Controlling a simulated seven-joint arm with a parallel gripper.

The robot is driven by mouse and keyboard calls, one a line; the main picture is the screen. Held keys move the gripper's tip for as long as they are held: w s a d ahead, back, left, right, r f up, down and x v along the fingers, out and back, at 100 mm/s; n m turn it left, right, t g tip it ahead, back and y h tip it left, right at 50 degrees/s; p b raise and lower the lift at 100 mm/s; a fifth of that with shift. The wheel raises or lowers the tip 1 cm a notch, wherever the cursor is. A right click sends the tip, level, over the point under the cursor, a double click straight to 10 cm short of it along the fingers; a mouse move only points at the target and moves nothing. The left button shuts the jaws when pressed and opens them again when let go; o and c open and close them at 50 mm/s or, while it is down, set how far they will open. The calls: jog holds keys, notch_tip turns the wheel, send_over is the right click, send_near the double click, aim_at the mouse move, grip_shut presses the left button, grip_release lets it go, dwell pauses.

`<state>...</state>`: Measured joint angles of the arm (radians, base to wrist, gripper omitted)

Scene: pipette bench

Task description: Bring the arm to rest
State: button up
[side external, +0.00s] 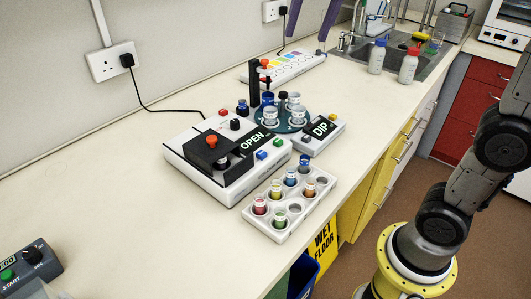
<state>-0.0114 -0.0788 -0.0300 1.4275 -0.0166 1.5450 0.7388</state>
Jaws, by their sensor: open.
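My gripper (306,40) shows only as two purple fingers coming down from the top edge, above the back of the bench. The fingers are apart, with nothing seen between them. The rest of the gripper and the wrist are out of the picture. My arm rises at the right, beside the bench, and leaves the frame at the right edge.
The bench (120,220) holds a white box marked OPEN (205,172), a round teal stand with cups (290,124), a DIP box (320,130) and a vial rack (290,229). A control box (30,268) sits front left. Bottles (408,67) stand by the sink.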

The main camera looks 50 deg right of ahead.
jog(key=s+f+n+t, duration=0.1)
jog(key=s+f+n, duration=0.15)
jog(key=s, duration=0.35)
jog(key=s+f+n, duration=0.1)
jog(key=s+f, duration=0.3)
jog(key=s, duration=0.2)
jog(key=s+f+n, duration=0.2)
jog(key=f, duration=0.4)
jog(key=s+f+n+t, duration=0.1)
jog(key=s+f+n, duration=0.1)
jog(key=f, duration=0.4)
jog(key=shift+s+f+n, duration=0.15)
jog(key=shift+s+n, duration=0.1)
jog(key=shift+n, duration=0.2)
